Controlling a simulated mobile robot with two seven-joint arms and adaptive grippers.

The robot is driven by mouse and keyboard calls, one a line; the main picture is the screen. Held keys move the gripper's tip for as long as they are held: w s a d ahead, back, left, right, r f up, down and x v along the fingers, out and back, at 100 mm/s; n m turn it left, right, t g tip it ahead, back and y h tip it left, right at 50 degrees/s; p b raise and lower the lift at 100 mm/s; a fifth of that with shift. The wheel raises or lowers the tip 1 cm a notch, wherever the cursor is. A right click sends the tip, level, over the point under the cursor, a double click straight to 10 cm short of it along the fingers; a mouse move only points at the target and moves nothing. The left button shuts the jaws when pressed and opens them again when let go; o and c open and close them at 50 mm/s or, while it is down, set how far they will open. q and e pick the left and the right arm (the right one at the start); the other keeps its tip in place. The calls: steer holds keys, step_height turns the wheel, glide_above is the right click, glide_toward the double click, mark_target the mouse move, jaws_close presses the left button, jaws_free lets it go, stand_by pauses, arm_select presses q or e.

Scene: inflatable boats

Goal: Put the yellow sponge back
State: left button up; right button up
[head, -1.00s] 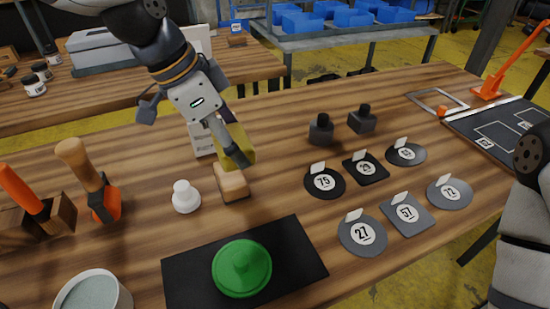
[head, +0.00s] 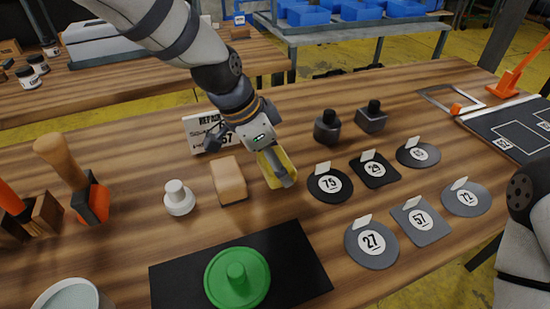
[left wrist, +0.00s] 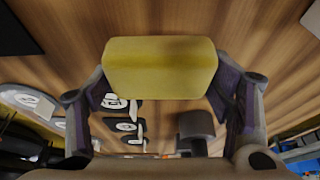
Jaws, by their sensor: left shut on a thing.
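The yellow sponge (head: 268,172) is held in my left gripper (head: 279,172), just right of the tan block (head: 229,180) in the head view. In the left wrist view the yellow sponge (left wrist: 160,67) spans the gap between the two fingers of my left gripper (left wrist: 160,88), which is shut on it. Whether the sponge touches the table is hard to tell. Part of it is hidden behind a finger in the head view. My right gripper is out of view; only part of my right arm shows at the right edge.
A white knobbed piece (head: 179,198) stands left of the tan block. A sign card (head: 205,133) stands behind. Numbered patches, such as the black disc marked 75 (head: 318,194), lie close to the right. A green disc (head: 220,282) rests on a black mat (head: 307,263) in front.

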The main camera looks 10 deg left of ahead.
arm_select(q)
steer(key=o, duration=1.2)
steer(key=shift+f, duration=0.1)
steer(key=p+v, duration=0.1)
steer(key=v, duration=1.1)
steer(key=shift+r+p, duration=0.25)
steer(key=shift+p, duration=0.05)
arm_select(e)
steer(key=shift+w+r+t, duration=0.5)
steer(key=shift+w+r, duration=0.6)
